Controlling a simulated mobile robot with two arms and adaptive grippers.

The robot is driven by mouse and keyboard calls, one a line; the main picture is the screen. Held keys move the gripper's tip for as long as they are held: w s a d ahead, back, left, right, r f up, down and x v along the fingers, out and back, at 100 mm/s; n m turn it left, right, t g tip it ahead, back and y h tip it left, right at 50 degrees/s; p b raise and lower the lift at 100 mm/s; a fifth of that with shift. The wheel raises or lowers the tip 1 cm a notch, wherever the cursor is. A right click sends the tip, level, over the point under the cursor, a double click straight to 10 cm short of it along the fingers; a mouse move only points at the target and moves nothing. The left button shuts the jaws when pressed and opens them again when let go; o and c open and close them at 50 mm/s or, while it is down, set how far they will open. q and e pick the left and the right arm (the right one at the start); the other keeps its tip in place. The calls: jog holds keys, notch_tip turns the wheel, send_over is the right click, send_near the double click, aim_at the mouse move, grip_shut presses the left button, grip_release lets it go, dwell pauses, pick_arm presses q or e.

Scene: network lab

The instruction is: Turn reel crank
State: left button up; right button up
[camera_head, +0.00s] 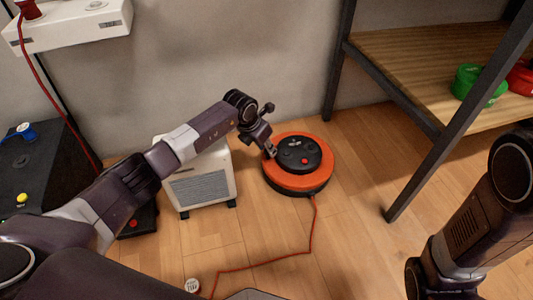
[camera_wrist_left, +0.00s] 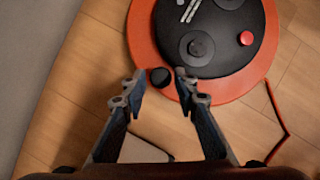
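The reel (camera_head: 299,164) is an orange disc with a black round top, lying on the wooden floor right of a white box. Its black top bears a red button (camera_head: 304,161) and round recesses. In the left wrist view the reel (camera_wrist_left: 137,32) fills the upper middle. A small black knob, seemingly the crank handle (camera_wrist_left: 160,77), stands at the reel's near rim. My left gripper (camera_head: 270,153) is at the reel's left edge. In the left wrist view its open fingers (camera_wrist_left: 157,82) lie on either side of the knob, with visible gaps. My right gripper is out of view; only part of that arm shows.
A white box (camera_head: 200,183) with a grille stands close to the reel's left, under my left arm. A shelf (camera_head: 420,52) with green and red spools (camera_head: 480,85) stands to the right, its dark leg reaching the floor. A red cable (camera_head: 312,230) runs over the floor. Floor in front is mostly clear.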

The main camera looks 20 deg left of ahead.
pick_arm(q)
jog(key=shift+w+d+f, duration=0.1)
jog(key=shift+w+f, duration=0.1)
jog(key=shift+f, duration=0.2)
grip_shut()
